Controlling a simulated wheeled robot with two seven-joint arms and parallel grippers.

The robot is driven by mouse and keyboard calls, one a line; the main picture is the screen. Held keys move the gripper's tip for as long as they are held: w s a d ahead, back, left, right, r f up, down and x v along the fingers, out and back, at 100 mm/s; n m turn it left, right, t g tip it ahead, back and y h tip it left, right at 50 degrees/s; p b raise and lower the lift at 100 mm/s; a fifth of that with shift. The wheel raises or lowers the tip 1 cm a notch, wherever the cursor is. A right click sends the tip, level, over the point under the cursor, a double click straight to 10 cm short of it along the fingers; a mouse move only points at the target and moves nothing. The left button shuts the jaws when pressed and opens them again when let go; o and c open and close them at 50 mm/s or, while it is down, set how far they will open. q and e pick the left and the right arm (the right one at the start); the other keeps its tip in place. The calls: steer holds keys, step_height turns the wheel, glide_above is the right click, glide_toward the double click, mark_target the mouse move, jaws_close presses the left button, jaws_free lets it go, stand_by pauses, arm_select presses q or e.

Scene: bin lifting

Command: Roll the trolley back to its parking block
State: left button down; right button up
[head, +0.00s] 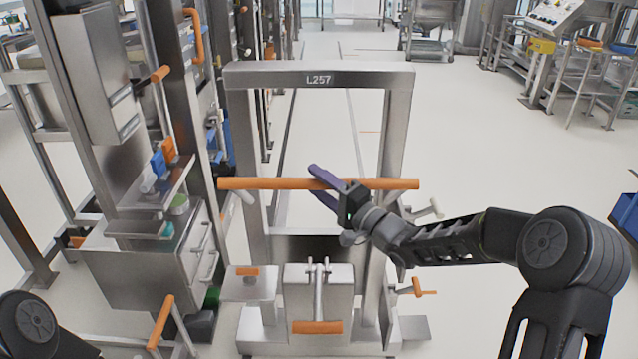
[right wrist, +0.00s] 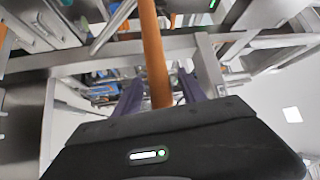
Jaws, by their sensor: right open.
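The trolley (head: 318,77) is a grey metal frame marked L257, upright in front of me. An orange handle bar (head: 265,184) crosses it, with a lift mechanism and foot plates low down. My right gripper (head: 314,182) is at the middle of this bar, open, with one purple finger above it and one below. In the right wrist view the orange bar (right wrist: 154,55) runs between the two open fingers; contact cannot be told. My left gripper is out of view. I cannot pick out the parking block.
A metal cabinet (head: 150,255) with drawers and shelves stands close on the left. An orange-handled rail (head: 161,322) is at the lower left. Workbenches (head: 600,85) stand at the far right.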

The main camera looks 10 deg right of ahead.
steer(key=shift+s, duration=0.1)
steer(key=v, duration=0.7)
steer(key=shift+s+d, duration=0.25)
steer(key=shift+r, duration=0.1)
steer(key=p, duration=0.7)
steer(key=shift+s+a+p, duration=0.1)
steer(key=shift+p, duration=0.2)
steer(key=shift+f, duration=0.25)
